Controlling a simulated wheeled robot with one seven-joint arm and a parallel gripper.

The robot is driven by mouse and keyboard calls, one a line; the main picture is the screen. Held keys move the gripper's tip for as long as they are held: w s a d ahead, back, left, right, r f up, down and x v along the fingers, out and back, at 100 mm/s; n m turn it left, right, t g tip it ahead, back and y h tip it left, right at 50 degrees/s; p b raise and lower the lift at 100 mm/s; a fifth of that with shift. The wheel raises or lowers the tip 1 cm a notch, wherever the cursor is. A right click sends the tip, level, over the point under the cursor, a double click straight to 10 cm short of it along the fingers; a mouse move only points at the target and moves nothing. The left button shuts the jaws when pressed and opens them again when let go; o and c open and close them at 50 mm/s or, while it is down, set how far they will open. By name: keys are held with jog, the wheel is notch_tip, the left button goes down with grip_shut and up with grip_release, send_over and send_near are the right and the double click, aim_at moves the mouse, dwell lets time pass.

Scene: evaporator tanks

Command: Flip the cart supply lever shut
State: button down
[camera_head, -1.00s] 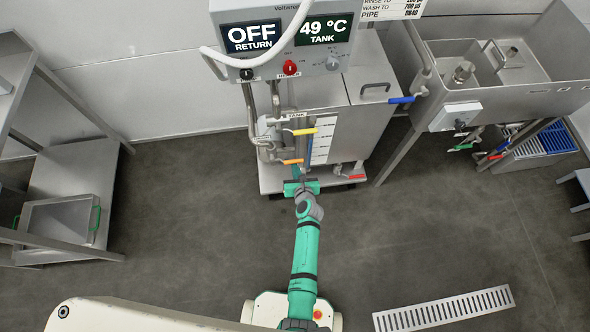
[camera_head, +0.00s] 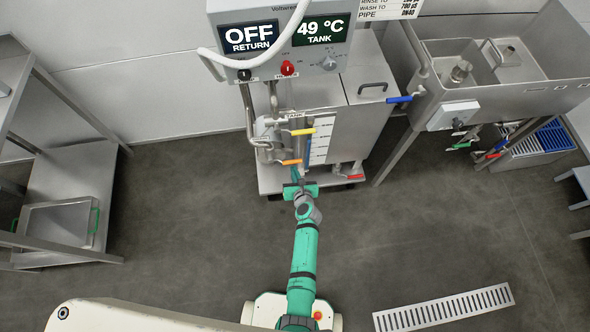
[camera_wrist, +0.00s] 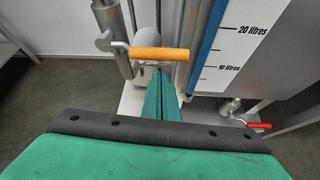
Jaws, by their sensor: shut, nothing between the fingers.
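The cart's orange lever (camera_head: 291,162) lies sideways on a pipe low at the front of the cart. In the wrist view the orange lever (camera_wrist: 160,53) points right from its valve. A yellow lever (camera_head: 303,131) sits above it, and a red lever (camera_head: 355,177) sits low at the right; the red one (camera_wrist: 259,125) also shows in the wrist view. No readable label tells which is the supply lever. My gripper (camera_head: 296,173) is shut and empty. Its green fingers (camera_wrist: 160,78) end close below the orange lever; I cannot tell whether they touch it.
The steel cart (camera_head: 345,130) carries a control box (camera_head: 280,62) reading OFF and 49 °C. A blue pipe stands right of the orange lever. A steel sink (camera_head: 510,60) with a blue lever stands at right, a rack (camera_head: 75,185) at left. The floor between is clear.

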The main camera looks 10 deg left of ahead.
jog(key=s+f+v, duration=0.1)
jog(key=v, duration=0.8)
jog(key=shift+s+a, duration=0.25)
jog(key=shift+s, duration=0.05)
jog(key=shift+r, duration=0.1)
jog(key=s+d+r+n+t+h, duration=0.1)
jog(key=s+d+r+n+h, duration=0.15)
jog(key=s+r+n, duration=0.45)
jog(key=s+d+r+n+h, duration=0.1)
jog(key=s+d+r+n, duration=0.2)
jog(key=s+n, duration=0.65)
jog(key=s+r+n+t, duration=0.1)
jog(key=s+r+n, duration=0.3)
jog(key=r, duration=0.3)
jog(key=s+r+n+t, duration=0.1)
jog(key=s+r+n, duration=0.2)
jog(key=r+n, duration=0.4)
jog(key=s+a+r+n+t, duration=0.1)
jog(key=s+r+n, duration=0.3)
jog(key=r+n, duration=0.2)
notch_tip(320, 180, up, 2)
jog(key=shift+s+r+h, duration=0.1)
jog(key=shift+s+h, duration=0.2)
jog(key=shift+h, duration=0.15)
